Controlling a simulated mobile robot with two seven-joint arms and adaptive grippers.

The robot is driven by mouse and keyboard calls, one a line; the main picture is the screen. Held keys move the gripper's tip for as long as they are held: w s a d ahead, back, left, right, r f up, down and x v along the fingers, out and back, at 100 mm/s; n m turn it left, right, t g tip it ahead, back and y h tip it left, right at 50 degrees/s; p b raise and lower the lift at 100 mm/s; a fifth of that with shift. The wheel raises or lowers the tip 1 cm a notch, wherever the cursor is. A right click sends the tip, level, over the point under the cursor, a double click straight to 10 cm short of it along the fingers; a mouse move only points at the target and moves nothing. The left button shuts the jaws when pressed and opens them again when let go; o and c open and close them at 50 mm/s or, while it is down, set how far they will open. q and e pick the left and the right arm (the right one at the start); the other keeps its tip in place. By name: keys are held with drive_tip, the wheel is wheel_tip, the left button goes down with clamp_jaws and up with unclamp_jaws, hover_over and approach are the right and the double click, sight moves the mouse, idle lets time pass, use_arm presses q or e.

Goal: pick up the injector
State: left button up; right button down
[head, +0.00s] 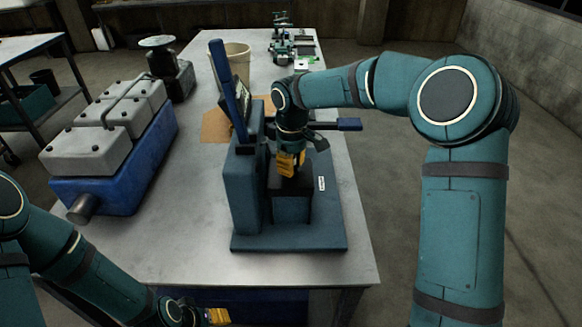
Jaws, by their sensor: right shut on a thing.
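My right gripper (290,163) points down with its yellow fingers over the dark block of the teal test stand (292,243). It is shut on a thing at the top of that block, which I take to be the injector. The fingers and wrist hide nearly all of it, and I cannot tell whether it is clear of the block. My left gripper (218,315) is low at the bottom edge, in front of the table. Only its yellow tip shows, so its opening cannot be told.
A blue and grey engine (115,150) sits at left. A beige bucket (236,60) stands behind. The table's front left (180,235) is bare.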

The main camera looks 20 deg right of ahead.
wheel_tip(320, 180, up, 18)
drive_tip(key=p, duration=0.2)
drive_tip(key=shift+p, duration=0.4)
drive_tip(key=c, duration=1.6)
unclamp_jaws()
clamp_jaws()
drive_tip(key=shift+p, duration=0.35)
drive_tip(key=shift+f, duration=0.15)
